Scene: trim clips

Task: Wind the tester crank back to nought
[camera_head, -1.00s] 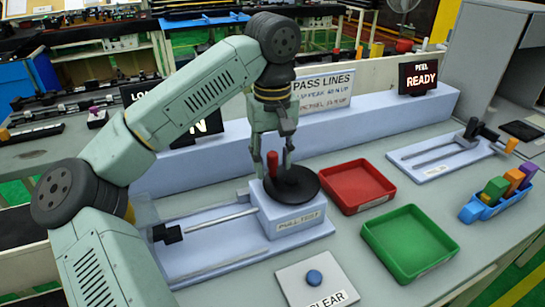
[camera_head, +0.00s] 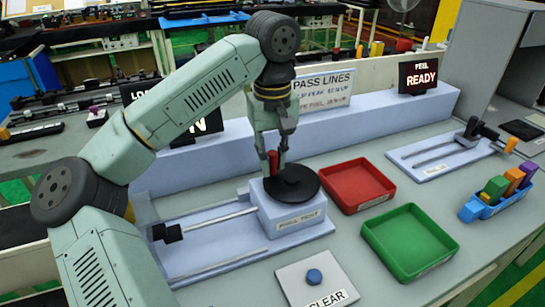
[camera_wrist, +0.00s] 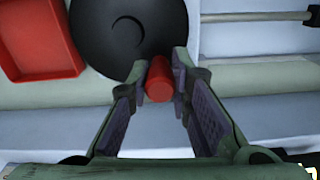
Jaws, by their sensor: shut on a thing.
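The tester crank is a black disc (camera_head: 297,187) with an upright red handle (camera_head: 273,160), on top of the light blue tester box (camera_head: 285,218). My gripper (camera_head: 275,163) is down at the handle, at the left back of the disc. In the wrist view the red handle (camera_wrist: 160,82) sits between the two fingertips, and my gripper (camera_wrist: 160,84) is shut on it. The black disc also shows in the wrist view (camera_wrist: 110,35). The tester's rod and black clamp (camera_head: 168,233) lie to the left of the box. The display behind my arm is mostly hidden.
A red tray (camera_head: 357,186) and a green tray (camera_head: 410,244) stand right of the tester. A plate with a blue button (camera_head: 314,277) labelled CLEAR is in front. A screen (camera_head: 418,76) reads PEEL READY. A blue holder (camera_head: 487,207) with coloured blocks stands at the right.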

